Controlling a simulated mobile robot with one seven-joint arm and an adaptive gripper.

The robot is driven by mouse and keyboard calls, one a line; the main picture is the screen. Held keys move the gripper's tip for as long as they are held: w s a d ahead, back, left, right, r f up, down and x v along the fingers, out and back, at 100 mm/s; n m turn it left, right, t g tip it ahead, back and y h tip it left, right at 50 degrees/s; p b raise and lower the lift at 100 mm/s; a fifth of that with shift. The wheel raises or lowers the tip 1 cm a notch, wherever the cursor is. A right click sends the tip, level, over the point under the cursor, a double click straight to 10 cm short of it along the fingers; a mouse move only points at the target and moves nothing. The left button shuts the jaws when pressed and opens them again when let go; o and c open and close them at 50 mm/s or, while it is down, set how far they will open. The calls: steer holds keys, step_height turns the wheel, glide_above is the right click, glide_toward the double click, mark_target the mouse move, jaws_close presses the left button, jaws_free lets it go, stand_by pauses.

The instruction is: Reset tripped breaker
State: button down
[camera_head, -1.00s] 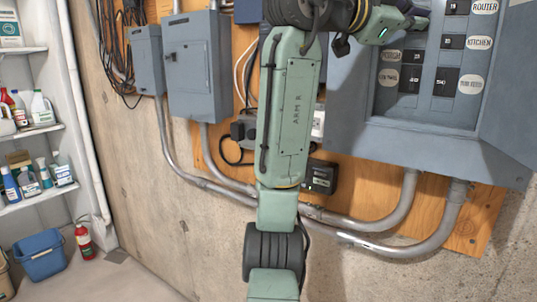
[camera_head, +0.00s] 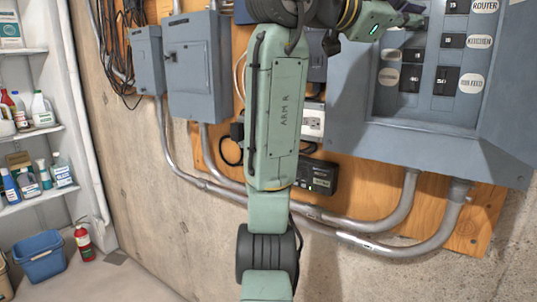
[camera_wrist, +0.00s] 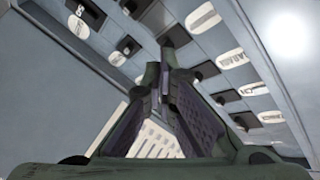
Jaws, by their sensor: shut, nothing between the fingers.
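The open grey breaker panel (camera_head: 430,125) is at the right in the head view, with black breakers and oval white labels. The kitchen breaker (camera_head: 453,41) sits beside its label (camera_head: 480,41). Below are further breakers, one (camera_head: 446,81) beside a label at the lower right. My gripper (camera_head: 418,20) is at the panel's upper part, near the top edge. In the wrist view my gripper's fingers (camera_wrist: 166,50) are together and empty, pointing at the panel face between two breaker columns. Whether the tips touch a breaker cannot be told. Which breaker is tripped is unclear.
Two smaller grey boxes (camera_head: 195,65) and hanging black cables (camera_head: 115,45) are on the wall at left. Conduits (camera_head: 370,222) curve below the panel. A small black device (camera_head: 318,176) is beneath. Shelves (camera_head: 60,130), a blue bucket (camera_head: 40,258) and an extinguisher (camera_head: 84,243) stand at far left.

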steer(key=shift+s+a+b, duration=0.25)
steer(key=shift+s+a, duration=0.35)
steer(key=shift+s, duration=0.3)
steer(key=shift+s+a+b, duration=0.2)
steer(key=shift+s+a, duration=0.4)
steer(key=shift+s, duration=0.3)
